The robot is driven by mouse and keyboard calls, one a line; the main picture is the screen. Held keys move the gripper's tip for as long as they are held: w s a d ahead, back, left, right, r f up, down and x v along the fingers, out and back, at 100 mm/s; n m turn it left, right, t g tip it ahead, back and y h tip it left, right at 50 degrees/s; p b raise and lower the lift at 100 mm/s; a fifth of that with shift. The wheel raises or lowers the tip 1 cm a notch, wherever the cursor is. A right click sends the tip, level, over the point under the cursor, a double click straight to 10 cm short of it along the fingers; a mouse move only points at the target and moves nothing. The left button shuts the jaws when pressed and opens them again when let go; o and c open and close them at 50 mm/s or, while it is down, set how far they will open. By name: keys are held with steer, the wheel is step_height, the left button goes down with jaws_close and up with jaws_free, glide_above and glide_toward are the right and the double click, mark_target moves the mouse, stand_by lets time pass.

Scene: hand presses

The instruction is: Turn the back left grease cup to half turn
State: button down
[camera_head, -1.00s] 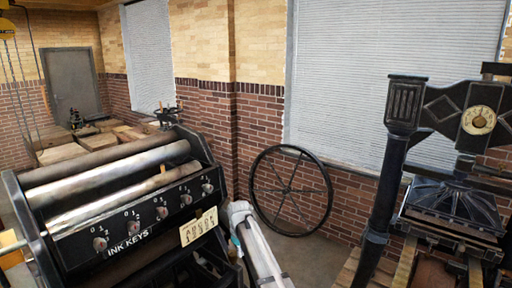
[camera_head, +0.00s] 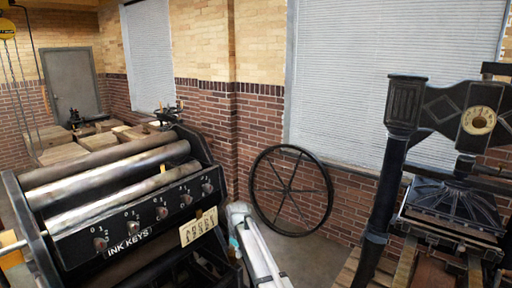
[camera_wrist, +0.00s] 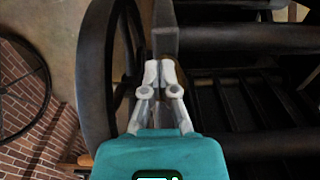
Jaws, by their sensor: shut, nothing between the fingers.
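I cannot make out the back left grease cup for certain in either view. In the wrist view my gripper (camera_wrist: 165,75) is shut and empty, its fingertips close to the end of a dark grey upright bar (camera_wrist: 165,28). A small brownish part shows just right of the fingertips, too dark to identify. In the head view the ink-key press (camera_head: 130,232) stands at the left, with rollers on top and a row of knobs along its front. My gripper's fingers are hidden there; only my pale arm shows beside the press.
A large spoked wheel (camera_head: 290,190) stands by the brick wall. A black hand press (camera_head: 376,190) is at the right. In the wrist view a dark curved rim (camera_wrist: 97,75) runs close left of my gripper, and dark rollers lie to the right. Wooden crates stand behind the ink-key press.

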steer(key=shift+s+a, duration=0.65)
steer(key=shift+s, duration=0.05)
stand_by(0.7)
steer(key=shift+s+d, duration=0.2)
steer(key=shift+s, duration=0.15)
steer(key=shift+r, duration=0.1)
stand_by(0.4)
step_height(320, 180, up, 6)
steer(key=p, duration=0.6)
stand_by(0.4)
steer(key=shift+w+d+r+p, duration=0.25)
steer(key=shift+w+d, duration=0.2)
steer(key=shift+w, duration=0.2)
steer(key=shift+w+d+r+p, duration=0.15)
steer(key=shift+w+d+p, duration=0.1)
steer(key=shift+w+d, duration=0.25)
steer(key=shift+w+a+f, duration=0.1)
steer(key=shift+f, duration=0.1)
